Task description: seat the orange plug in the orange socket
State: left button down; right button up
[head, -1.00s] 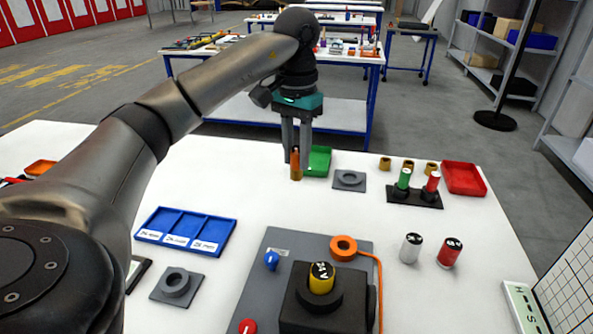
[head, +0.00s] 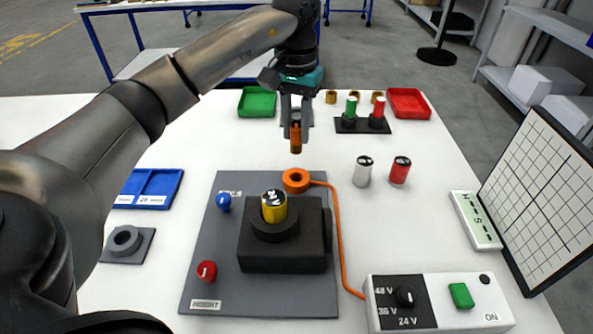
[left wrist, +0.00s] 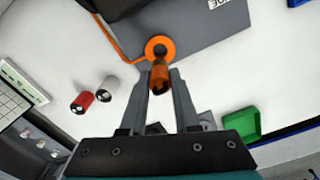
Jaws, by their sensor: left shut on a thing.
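The orange plug (head: 296,138) is a small upright cylinder, orange-brown in colour. My left gripper (head: 294,122) is shut on it and holds it pointing down above the table. The orange socket (head: 296,180) is a ring with a dark hole at the back edge of the grey panel, with an orange cable. In the head view the plug is just behind and above the socket, apart from it. In the left wrist view the plug (left wrist: 158,80) hangs between the fingers (left wrist: 160,88), and the socket ring (left wrist: 160,47) shows just beyond its end. My right gripper is not in view.
The grey panel (head: 205,255) carries a black block with a yellow 24 V cylinder (head: 274,206) and blue and red knobs. White (head: 363,171) and red (head: 399,171) cylinders stand to the right. A white control box (head: 440,303) is at the front right.

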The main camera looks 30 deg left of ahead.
aim_at(296, 149)
pick_arm(q)
notch_tip(296, 149, down, 5)
jog(key=shift+f, duration=0.1)
notch_tip(296, 149, down, 4)
jog(key=shift+f+b, duration=0.1)
jog(key=shift+b, duration=0.5)
jog(key=shift+f, duration=0.2)
jog(key=c, duration=0.6)
grip_release()
jog(key=shift+c, duration=0.2)
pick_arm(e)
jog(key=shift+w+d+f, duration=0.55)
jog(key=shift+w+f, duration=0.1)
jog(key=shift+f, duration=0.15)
pick_arm(q)
jog(key=shift+r, duration=0.2)
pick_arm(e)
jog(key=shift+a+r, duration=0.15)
